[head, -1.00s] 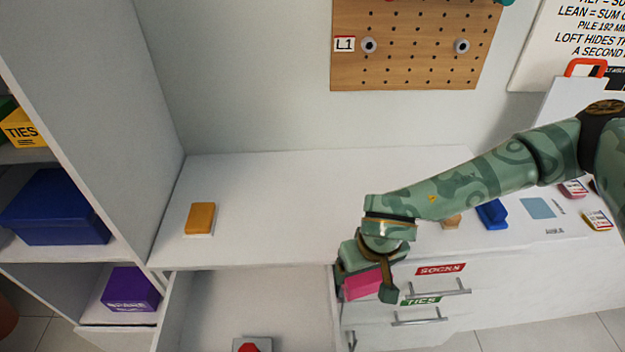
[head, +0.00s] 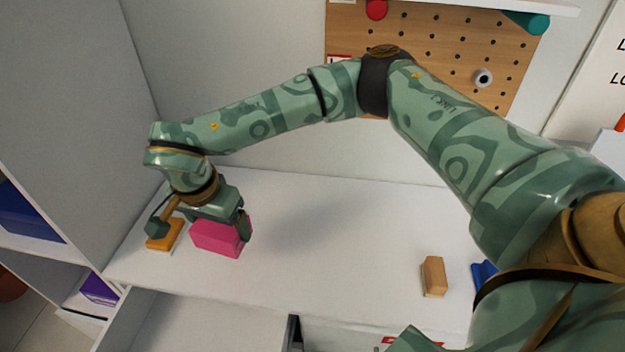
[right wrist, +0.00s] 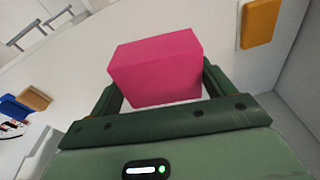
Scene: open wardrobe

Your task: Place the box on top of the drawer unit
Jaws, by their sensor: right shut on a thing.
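The pink box (head: 222,237) is between the fingers of my right gripper (head: 203,228), which is shut on it. It is over the left part of the drawer unit's white top (head: 330,255), beside an orange block; I cannot tell whether it touches the top. In the right wrist view the box (right wrist: 157,68) sits between the two dark green fingers (right wrist: 165,95). My left gripper is not in view.
The orange block (head: 166,236) lies close to my right gripper. A tan block (head: 434,276) and a blue object (head: 484,273) are further right on the top. An open drawer (head: 205,325) is below the front edge. The middle of the top is clear.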

